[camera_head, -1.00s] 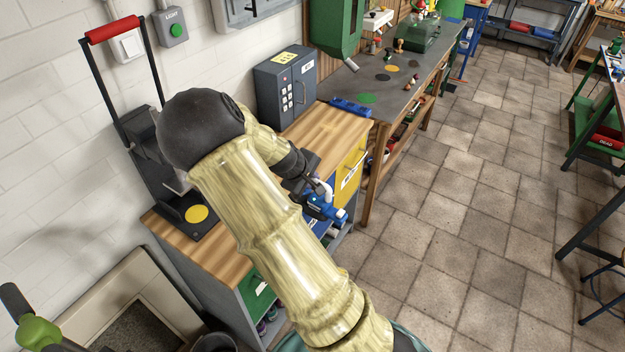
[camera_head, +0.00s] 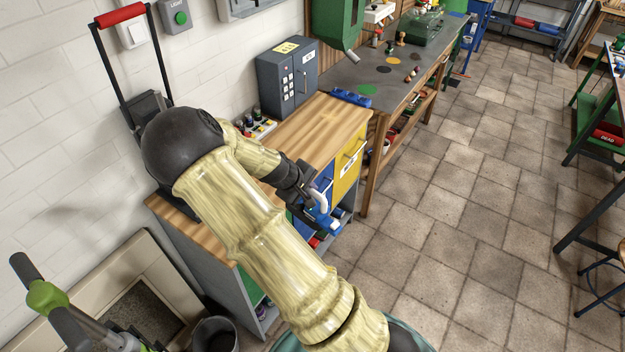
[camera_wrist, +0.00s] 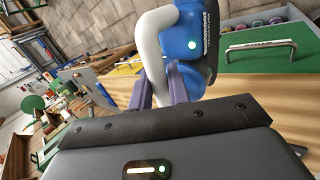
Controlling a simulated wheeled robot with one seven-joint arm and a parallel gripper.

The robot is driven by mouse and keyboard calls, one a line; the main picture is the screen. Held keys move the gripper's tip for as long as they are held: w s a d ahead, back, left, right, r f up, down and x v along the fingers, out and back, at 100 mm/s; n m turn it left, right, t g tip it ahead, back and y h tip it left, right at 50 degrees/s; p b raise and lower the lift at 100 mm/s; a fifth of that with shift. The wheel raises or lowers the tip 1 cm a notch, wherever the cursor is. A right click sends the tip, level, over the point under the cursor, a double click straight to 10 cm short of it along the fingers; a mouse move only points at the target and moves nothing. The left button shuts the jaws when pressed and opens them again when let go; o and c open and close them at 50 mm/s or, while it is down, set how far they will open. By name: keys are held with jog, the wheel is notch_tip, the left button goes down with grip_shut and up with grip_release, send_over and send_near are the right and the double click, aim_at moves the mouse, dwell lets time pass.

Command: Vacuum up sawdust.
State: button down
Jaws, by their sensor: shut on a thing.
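My gripper (camera_head: 307,192) is shut on a blue and white handheld tool that looks like a small vacuum (camera_head: 322,214), held beside the front edge of the cabinet's wooden top (camera_head: 318,121). In the wrist view, the gripper fingers (camera_wrist: 166,86) close around its white curved handle (camera_wrist: 151,50), next to the blue body (camera_wrist: 184,52) with a small lit green light. My arm hides part of the wooden top. I cannot make out sawdust on the visible part.
A grey keypad box (camera_head: 287,80), a blue object (camera_head: 350,97) and a rack of small bottles (camera_head: 249,131) stand on the wooden top. A grey workbench (camera_head: 392,68) lies beyond. A dark bin (camera_head: 216,336) stands at lower left. The tiled floor (camera_head: 450,210) at right is open.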

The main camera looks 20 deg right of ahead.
jog(key=s+a+f+m+g, duration=0.1)
jog(key=s+a+f+m, duration=0.1)
jog(key=a+f, duration=0.2)
jog(key=s+a+f+m+g, duration=0.1)
jog(key=s+a+f+m, duration=0.1)
jog(key=f, duration=0.7)
jog(key=s+a, duration=0.1)
jog(key=a, duration=0.1)
jog(key=shift+a+f+m+g+h, duration=0.3)
jog(key=shift+a+m+g, duration=0.05)
jog(key=shift+m+g, duration=0.05)
jog(key=shift+w+d, duration=0.1)
jog(key=shift+d, duration=0.15)
